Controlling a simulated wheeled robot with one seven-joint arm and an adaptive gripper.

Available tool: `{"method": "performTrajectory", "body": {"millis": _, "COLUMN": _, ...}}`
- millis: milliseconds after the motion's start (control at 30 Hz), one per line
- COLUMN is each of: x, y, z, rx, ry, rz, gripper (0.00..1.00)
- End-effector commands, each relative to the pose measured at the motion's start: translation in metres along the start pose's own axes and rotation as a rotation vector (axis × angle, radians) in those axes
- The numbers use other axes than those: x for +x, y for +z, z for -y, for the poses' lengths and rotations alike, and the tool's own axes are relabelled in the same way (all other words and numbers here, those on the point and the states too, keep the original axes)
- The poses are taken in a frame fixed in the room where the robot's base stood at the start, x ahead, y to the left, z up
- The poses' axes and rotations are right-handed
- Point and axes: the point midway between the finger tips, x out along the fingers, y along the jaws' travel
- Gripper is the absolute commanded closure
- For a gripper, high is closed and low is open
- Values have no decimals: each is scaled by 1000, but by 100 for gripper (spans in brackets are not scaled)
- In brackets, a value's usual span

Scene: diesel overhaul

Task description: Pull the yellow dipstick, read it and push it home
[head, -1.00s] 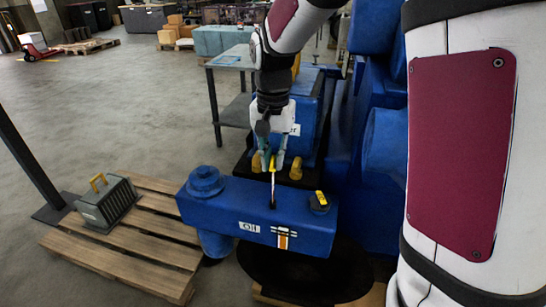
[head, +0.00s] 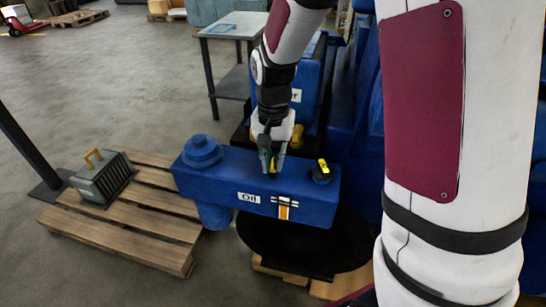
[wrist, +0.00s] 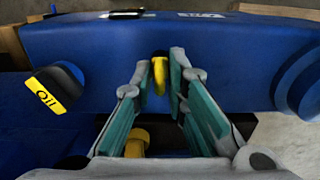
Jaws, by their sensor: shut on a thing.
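The yellow dipstick (head: 272,166) stands at the top of the blue oil housing (head: 225,182), its handle low against the top face and no rod showing. My gripper (head: 271,160) points down over it with its fingers around the handle, shut on it. In the wrist view the yellow loop (wrist: 160,76) sits between the two teal-padded fingertips, against a dark round hole or collar in the blue surface. A white "Oil" label and an orange and white level picture (head: 285,209) are on the housing's front face.
A black cap with a yellow "Oil" tag (head: 321,172) stands right of the dipstick. A round blue cap (head: 201,150) is at the housing's left end. A wooden pallet (head: 125,234) with a grey-green case (head: 102,178) lies at left. A metal table (head: 230,30) stands behind.

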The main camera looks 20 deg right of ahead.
Motion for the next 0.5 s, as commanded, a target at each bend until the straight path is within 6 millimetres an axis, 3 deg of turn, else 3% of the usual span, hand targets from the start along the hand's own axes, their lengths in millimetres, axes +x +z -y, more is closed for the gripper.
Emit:
{"method": "performTrajectory", "body": {"millis": 33, "x": 4, "y": 1, "z": -1, "rx": 0, "ry": 5, "rz": 6, "gripper": 80}}
{"method": "performTrajectory", "body": {"millis": 100, "x": 4, "y": 1, "z": -1, "rx": 0, "ry": 5, "rz": 5, "gripper": 66}}
{"method": "performTrajectory", "body": {"millis": 500, "x": -4, "y": 0, "z": 0, "rx": 0, "ry": 3, "rz": 3, "gripper": 66}}
